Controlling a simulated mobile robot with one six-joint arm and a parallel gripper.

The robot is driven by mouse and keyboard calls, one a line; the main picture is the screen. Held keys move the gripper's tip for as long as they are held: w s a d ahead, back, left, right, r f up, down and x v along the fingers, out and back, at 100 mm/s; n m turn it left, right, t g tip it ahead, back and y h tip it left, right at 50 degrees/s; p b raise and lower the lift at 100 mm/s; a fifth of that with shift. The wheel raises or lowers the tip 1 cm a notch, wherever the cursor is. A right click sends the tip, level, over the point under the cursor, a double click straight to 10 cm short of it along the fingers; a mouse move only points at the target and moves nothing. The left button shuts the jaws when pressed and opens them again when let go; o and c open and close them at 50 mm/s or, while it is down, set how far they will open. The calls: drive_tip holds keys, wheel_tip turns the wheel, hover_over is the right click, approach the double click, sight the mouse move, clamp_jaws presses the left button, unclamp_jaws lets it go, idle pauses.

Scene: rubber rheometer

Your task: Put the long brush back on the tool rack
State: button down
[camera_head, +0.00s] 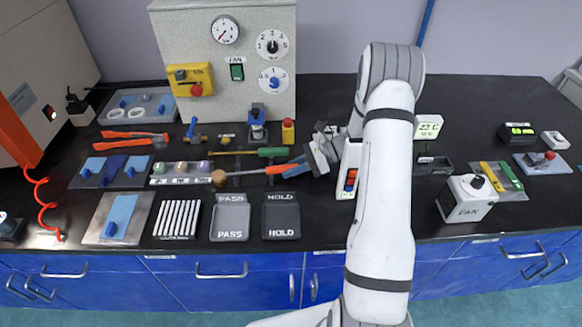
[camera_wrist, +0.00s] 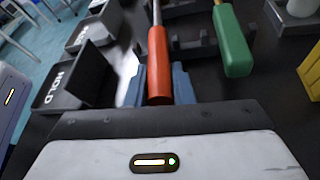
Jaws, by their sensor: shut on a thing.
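The long brush, by its look, is the tool with an orange handle (camera_head: 277,169), a thin grey shaft and a round tan end. Its handle (camera_wrist: 158,65) also shows in the wrist view, pointing away from my gripper. My gripper (camera_head: 296,168) has blue fingers and is shut on the handle's right end. The dark tool rack (camera_wrist: 195,48) shows beside and behind the handle in the wrist view. A green-handled tool (camera_head: 272,152) with a yellow shaft lies just behind the brush. I cannot tell whether the brush touches the rack.
PASS (camera_head: 230,226) and HOLD (camera_head: 281,224) trays lie in front of the brush. A row of small labelled pots (camera_head: 181,168) is to its left. A white stand with coloured buttons (camera_head: 349,172) is close right of my gripper. A yellow-red bottle (camera_head: 288,132) stands behind.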

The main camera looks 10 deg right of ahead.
drive_tip(key=shift+c, duration=1)
unclamp_jaws()
drive_tip(key=v, duration=0.8)
drive_tip(key=shift+b, duration=0.35)
drive_tip(key=shift+a, duration=0.1)
drive_tip(key=s+a+r+n+g+h+p, duration=0.25)
drive_tip(key=s+a+r, duration=0.25)
drive_tip(key=a+r, duration=0.45)
drive_tip(key=s+r+n+t+h+b, duration=0.1)
drive_tip(key=s+r+n+t+h, duration=0.1)
drive_tip(key=s+n+h, duration=0.3)
drive_tip(key=s+d+r+n+t+h+b, duration=0.1)
drive_tip(key=s+r+n+t+h, duration=0.2)
drive_tip(key=s+n, duration=1)
wheel_tip(320, 180, up, 2)
drive_tip(key=s+h, duration=0.1)
drive_tip(key=h, duration=0.2)
drive_tip(key=shift+s+d, duration=0.15)
drive_tip(key=shift+s, duration=0.15)
